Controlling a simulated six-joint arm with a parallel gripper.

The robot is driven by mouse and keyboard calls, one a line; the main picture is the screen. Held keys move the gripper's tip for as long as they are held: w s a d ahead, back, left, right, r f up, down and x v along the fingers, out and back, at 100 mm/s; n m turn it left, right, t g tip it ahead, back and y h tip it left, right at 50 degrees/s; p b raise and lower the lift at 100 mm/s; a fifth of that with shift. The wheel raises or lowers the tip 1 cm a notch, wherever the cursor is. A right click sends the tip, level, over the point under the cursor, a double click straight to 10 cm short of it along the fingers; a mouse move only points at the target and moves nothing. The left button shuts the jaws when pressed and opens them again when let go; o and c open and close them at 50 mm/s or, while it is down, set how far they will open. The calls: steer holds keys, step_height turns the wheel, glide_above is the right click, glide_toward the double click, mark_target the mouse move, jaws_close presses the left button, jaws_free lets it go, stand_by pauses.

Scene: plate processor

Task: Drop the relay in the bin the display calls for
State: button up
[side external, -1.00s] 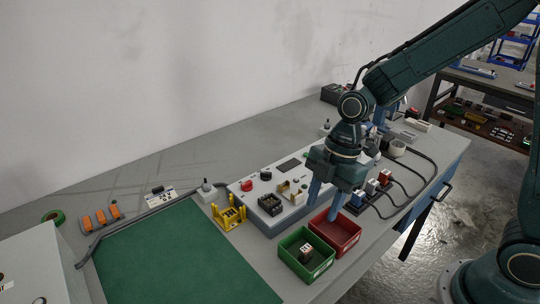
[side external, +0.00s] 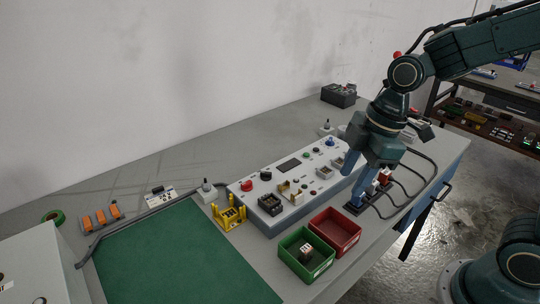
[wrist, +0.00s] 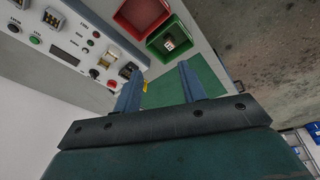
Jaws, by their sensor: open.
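A small pale block with dark markings, which looks like the relay (side external: 306,249), lies inside the green bin (side external: 291,266). It also shows in the wrist view, in the green bin there (wrist: 170,44). The red bin (side external: 349,240) stands right beside the green one and looks empty. The display (side external: 289,165) is a dark screen on the grey panel; I cannot read it. It also shows in the wrist view (wrist: 65,56). My gripper (side external: 352,188) is open and empty, fingers apart, above the right end of the panel, behind and right of the bins.
The panel (side external: 262,209) carries knobs, buttons and sockets. A yellow holder (side external: 229,214) stands at its left end. Blue, white and red parts with cables (side external: 383,178) stand close to my gripper. The green mat (side external: 180,260) is bare.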

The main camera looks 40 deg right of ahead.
steer(key=s+d+r+m+t+h, duration=0.1)
steer(key=s+d+r+m, duration=0.2)
steer(key=s+r+m, duration=0.1)
steer(key=s+d+r+m+t+h, duration=0.1)
steer(key=s+d+r+m+t, duration=0.1)
steer(key=s+m, duration=0.5)
steer(key=shift+s+d+r+m+t, duration=0.3)
steer(key=shift+d+r+m, duration=0.3)
steer(key=shift+r, duration=0.35)
steer(key=shift+w, duration=0.1)
